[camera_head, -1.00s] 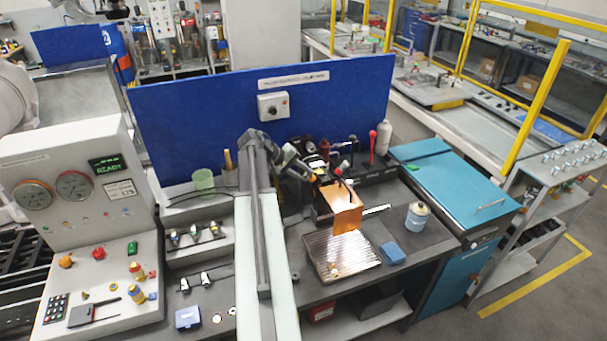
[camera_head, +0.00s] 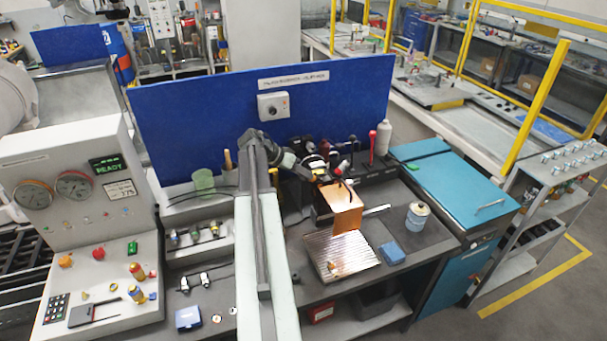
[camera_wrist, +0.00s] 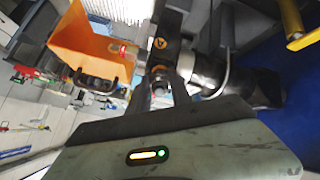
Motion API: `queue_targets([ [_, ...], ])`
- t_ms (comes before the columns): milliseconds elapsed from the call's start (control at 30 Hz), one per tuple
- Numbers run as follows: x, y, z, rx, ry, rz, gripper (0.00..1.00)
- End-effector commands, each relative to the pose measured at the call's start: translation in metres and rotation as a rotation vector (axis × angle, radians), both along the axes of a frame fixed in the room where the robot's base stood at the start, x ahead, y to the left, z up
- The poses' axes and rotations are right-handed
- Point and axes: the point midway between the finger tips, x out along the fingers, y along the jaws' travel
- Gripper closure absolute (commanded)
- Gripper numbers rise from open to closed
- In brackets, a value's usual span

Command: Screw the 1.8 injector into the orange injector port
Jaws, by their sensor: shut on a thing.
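An orange block (camera_head: 346,212), the orange part at the work spot, stands behind a ribbed metal plate in the head view. It also shows at upper left in the wrist view (camera_wrist: 85,50), with a small red-and-white part at its edge. My gripper (camera_head: 325,178) is just behind and above the block. In the wrist view my gripper (camera_wrist: 160,88) is shut on a small metallic piece, apparently the injector. Its size mark cannot be read. The port opening and the injector's tip are hidden, so I cannot tell whether they touch.
Several small fittings sit in a shelf (camera_head: 212,250) at left. A blue panel (camera_head: 200,110) stands behind. A control console (camera_head: 85,240) is far left.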

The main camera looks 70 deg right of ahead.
Motion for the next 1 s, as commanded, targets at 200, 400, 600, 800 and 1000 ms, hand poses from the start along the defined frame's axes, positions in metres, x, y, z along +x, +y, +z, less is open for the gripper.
queue_targets([
  [200,-0.0002,-0.0001,0.0000,-0.014,-0.012,-0.018,1.00],
  [400,-0.0004,-0.0002,-0.0001,-0.220,-0.180,-0.283,1.00],
  [600,-0.0007,-0.0004,-0.0003,-0.450,-0.367,-0.581,1.00],
  [800,-0.0008,-0.0003,-0.0005,-0.571,-0.467,-0.738,1.00],
  [1000,-0.0008,-0.0003,-0.0005,-0.574,-0.469,-0.742,1.00],
])
